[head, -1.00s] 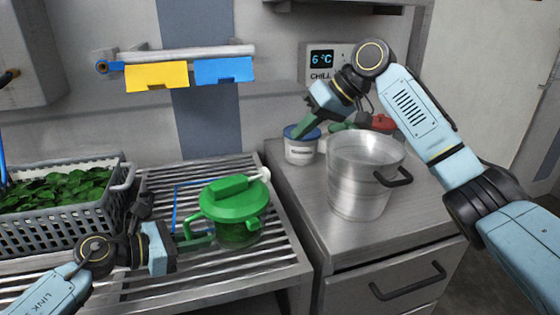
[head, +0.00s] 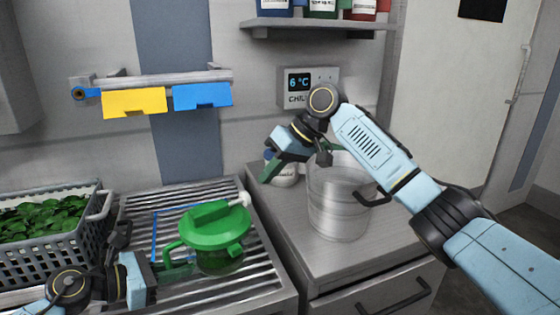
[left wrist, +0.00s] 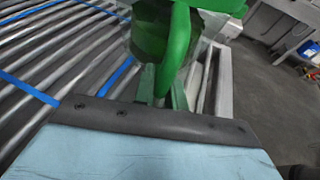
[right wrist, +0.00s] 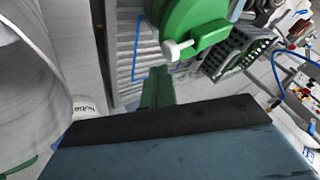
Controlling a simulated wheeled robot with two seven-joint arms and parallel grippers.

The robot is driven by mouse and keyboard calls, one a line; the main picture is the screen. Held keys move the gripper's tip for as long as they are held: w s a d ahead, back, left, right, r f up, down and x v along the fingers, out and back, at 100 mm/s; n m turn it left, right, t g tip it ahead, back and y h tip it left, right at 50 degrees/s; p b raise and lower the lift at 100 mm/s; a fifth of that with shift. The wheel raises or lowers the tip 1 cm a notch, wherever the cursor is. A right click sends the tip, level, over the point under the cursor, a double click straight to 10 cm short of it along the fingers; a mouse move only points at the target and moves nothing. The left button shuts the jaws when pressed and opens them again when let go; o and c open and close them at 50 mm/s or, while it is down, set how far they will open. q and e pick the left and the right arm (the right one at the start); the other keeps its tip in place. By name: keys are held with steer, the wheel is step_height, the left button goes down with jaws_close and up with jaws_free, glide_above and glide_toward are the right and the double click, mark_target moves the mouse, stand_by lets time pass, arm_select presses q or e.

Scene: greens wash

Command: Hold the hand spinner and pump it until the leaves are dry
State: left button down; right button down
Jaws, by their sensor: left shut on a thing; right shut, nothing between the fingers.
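The hand spinner (head: 216,228) stands on the slatted rack, with a green lid, a crank bar on top and a white knob (head: 243,198). Its side handle is at its left and shows large in the left wrist view (left wrist: 178,50). My left gripper (head: 166,270) is shut on that handle; its fingertips meet there in the left wrist view (left wrist: 163,88). My right gripper (head: 267,174) is shut and empty, to the right of the spinner and in front of the white tub. In the right wrist view the lid and white knob (right wrist: 176,48) lie beyond its fingers.
A grey basket (head: 75,250) of leaves stands left. A steel pot (head: 338,205) and a white tub (head: 286,176) stand on the right counter, close to my right gripper. Yellow and blue cards hang from a wall rail (head: 150,84). A shelf (head: 315,25) is above.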

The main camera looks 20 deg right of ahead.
mark_target(246, 196)
steer(key=x, duration=0.3)
steer(key=shift+w+a+f, duration=0.1)
steer(key=shift+a+f, duration=0.05)
steer(key=shift+f, duration=0.15)
steer(key=shift+s+a, duration=0.3)
steer(key=shift+a, duration=0.6)
steer(key=shift+s+a, duration=0.3)
steer(key=shift+a, duration=0.65)
steer(key=v, duration=1)
steer(key=shift+d, duration=0.1)
